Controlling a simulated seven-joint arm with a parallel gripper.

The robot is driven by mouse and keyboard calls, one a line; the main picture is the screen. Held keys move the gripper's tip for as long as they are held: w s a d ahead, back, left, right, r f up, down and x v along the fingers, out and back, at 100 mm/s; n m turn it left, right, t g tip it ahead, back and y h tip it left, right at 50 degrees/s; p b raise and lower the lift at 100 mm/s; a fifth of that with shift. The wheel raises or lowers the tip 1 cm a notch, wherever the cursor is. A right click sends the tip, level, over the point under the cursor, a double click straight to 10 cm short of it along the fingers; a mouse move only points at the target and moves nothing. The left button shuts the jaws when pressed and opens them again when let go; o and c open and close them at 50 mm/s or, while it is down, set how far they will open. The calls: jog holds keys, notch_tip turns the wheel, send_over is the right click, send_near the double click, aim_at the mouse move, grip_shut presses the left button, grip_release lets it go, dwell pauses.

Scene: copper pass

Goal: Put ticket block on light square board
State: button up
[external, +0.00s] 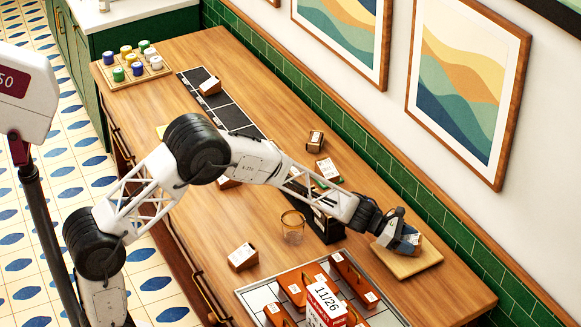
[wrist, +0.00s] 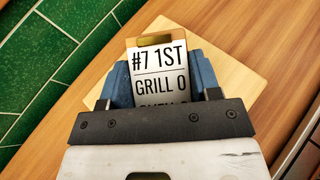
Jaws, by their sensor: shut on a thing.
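The ticket block (wrist: 160,70) is a small wooden block with a white face reading "#7 1ST GRILL O". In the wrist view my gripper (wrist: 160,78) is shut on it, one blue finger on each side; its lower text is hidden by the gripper. The light square board (wrist: 100,95) lies beneath the block in that view. In the external view the board (external: 408,262) lies on the counter near the wall, with my gripper (external: 405,240) over it. I cannot tell whether the block touches the board.
Several other ticket blocks stand on the counter (external: 200,195), one (external: 243,257) at front. A tray (external: 255,298) with orange-brown pieces and a date block (external: 325,300) is at front. Green tiles (wrist: 60,50) edge the counter.

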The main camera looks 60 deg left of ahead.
jog(key=shift+f, duration=0.2)
jog(key=o, duration=1)
jog(key=shift+r, duration=0.1)
jog(key=shift+r, duration=0.1)
jog(key=shift+v, duration=6)
